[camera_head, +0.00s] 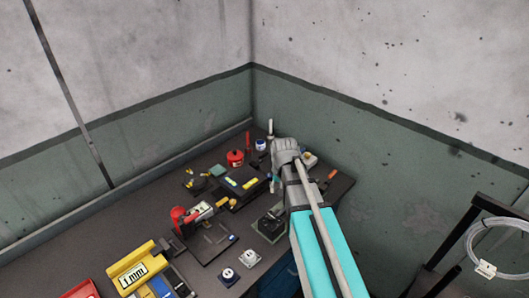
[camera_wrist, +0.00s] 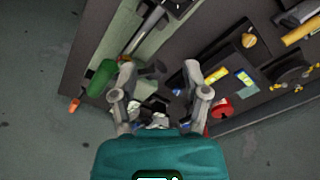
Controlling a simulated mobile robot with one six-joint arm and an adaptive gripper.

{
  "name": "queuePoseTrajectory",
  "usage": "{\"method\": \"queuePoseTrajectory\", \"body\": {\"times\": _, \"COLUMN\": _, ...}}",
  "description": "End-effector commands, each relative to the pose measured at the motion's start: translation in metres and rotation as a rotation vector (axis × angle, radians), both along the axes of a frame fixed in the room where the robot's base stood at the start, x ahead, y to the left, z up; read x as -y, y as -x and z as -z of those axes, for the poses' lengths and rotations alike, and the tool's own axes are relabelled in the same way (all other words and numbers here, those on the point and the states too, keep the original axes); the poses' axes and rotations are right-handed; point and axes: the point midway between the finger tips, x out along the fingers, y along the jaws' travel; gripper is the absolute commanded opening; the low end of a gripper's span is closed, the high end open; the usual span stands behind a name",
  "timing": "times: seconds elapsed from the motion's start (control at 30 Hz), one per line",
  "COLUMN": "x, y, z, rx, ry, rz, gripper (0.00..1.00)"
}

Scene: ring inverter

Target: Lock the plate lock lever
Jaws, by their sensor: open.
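My gripper (camera_wrist: 160,70) is open in the wrist view, its two grey fingers spread above the workbench with nothing held between them. In the head view my gripper (camera_head: 274,183) is mostly hidden by my arm, above the right part of the bench. A dark fixture on a pale green base (camera_head: 270,227) stands just left of my arm. In the wrist view, a pale bar with a black part (camera_wrist: 176,8) lies at the top, beyond the fingertips. I cannot tell for certain which part is the plate lock lever. A green handle (camera_wrist: 102,78) lies beside the left finger.
The dark workbench (camera_head: 215,285) holds a red can (camera_head: 235,158), a black tray with yellow items (camera_head: 240,181), a red-ended device (camera_head: 178,216), a yellow bin (camera_head: 130,268) and two small round pieces near the front. Walls close off the back and right. A wire coil (camera_head: 497,246) hangs at right.

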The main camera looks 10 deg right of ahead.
Motion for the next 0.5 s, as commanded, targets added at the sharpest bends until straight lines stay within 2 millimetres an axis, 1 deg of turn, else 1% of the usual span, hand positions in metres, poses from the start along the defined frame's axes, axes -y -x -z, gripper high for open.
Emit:
{"method": "queuePoseTrajectory", "body": {"times": 0.03, "x": 0.000, "y": -0.021, "z": -0.001, "rx": 0.000, "ry": -0.004, "rz": 0.026, "gripper": 0.60}}
{"method": "queuePoseTrajectory", "body": {"times": 0.17, "x": 0.001, "y": -0.060, "z": -0.003, "rx": 0.000, "ry": -0.014, "rz": 0.110, "gripper": 0.60}}
{"method": "queuePoseTrajectory", "body": {"times": 0.27, "x": 0.003, "y": -0.098, "z": -0.005, "rx": 0.000, "ry": -0.023, "rz": 0.188, "gripper": 0.60}}
{"method": "queuePoseTrajectory", "body": {"times": 0.3, "x": 0.003, "y": -0.114, "z": -0.006, "rx": -0.001, "ry": -0.027, "rz": 0.224, "gripper": 0.60}}
{"method": "queuePoseTrajectory", "body": {"times": 0.37, "x": 0.004, "y": -0.140, "z": -0.008, "rx": -0.001, "ry": -0.034, "rz": 0.279, "gripper": 0.60}}
{"method": "queuePoseTrajectory", "body": {"times": 0.4, "x": 0.005, "y": -0.157, "z": -0.009, "rx": -0.002, "ry": -0.038, "rz": 0.317, "gripper": 0.60}}
{"method": "queuePoseTrajectory", "body": {"times": 0.47, "x": 0.006, "y": -0.183, "z": -0.011, "rx": -0.003, "ry": -0.046, "rz": 0.374, "gripper": 0.60}}
{"method": "queuePoseTrajectory", "body": {"times": 0.5, "x": 0.007, "y": -0.200, "z": -0.012, "rx": -0.004, "ry": -0.051, "rz": 0.412, "gripper": 0.60}}
